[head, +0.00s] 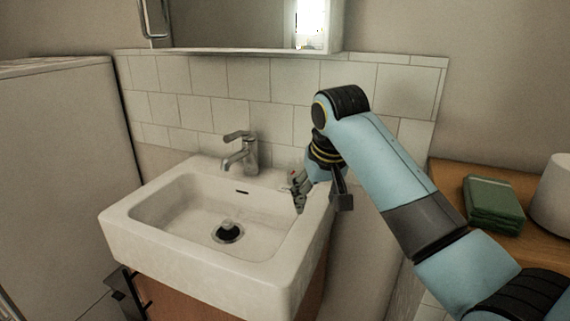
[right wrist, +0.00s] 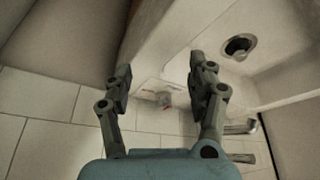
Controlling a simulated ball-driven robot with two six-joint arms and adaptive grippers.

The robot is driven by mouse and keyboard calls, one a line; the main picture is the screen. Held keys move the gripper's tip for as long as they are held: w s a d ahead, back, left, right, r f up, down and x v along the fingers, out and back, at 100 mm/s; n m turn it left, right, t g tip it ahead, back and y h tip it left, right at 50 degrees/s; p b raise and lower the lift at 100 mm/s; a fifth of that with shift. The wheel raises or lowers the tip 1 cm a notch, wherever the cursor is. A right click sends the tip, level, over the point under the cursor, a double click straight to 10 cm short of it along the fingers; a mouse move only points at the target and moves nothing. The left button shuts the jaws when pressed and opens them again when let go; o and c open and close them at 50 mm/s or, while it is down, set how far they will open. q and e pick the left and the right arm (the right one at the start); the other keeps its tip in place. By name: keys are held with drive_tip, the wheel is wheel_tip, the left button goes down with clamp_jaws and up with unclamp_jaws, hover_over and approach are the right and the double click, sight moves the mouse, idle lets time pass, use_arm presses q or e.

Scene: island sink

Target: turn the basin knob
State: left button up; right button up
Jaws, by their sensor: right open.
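The basin knob is the grey lever (head: 237,136) on top of the faucet (head: 246,156), at the back rim of the white basin (head: 140,233). The lever is tilted up to the left. My right gripper (head: 298,196) is open, above the right side of the basin, to the right of the faucet and apart from it. In the right wrist view the open fingers (right wrist: 160,66) have no knob between them. The faucet (right wrist: 240,127) shows at the lower right there, outside the fingers. My left gripper is in neither view.
A small pale thing with red (right wrist: 165,101) shows beyond my fingers; I cannot tell what it is. The drain stopper (head: 228,231) sits in the empty bowl. A mirror cabinet (head: 240,51) hangs above. A wooden counter (head: 448,182) with green folded cloths (head: 493,203) stands right.

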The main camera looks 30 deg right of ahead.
sight(295, 171)
drive_tip(key=w, duration=0.1)
drive_tip(key=w+r, duration=0.1)
drive_tip(key=w, duration=0.1)
drive_tip(key=shift+w+d+r, duration=0.15)
drive_tip(key=shift+w+r, duration=0.05)
drive_tip(key=shift+w, duration=0.1)
drive_tip(key=w+d, duration=0.1)
drive_tip(key=w, duration=0.2)
drive_tip(key=w+d+b, duration=0.1)
drive_tip(key=w, duration=0.6)
drive_tip(key=shift+w+d+r+b, duration=0.1)
drive_tip(key=shift+w+d+b, duration=0.1)
drive_tip(key=shift+d+b, duration=0.2)
drive_tip(key=b+x, duration=0.1)
drive_tip(key=x, duration=0.3)
drive_tip(key=shift+w, duration=0.2)
drive_tip(key=shift+w+f, duration=0.15)
drive_tip(key=shift+f, duration=0.25)
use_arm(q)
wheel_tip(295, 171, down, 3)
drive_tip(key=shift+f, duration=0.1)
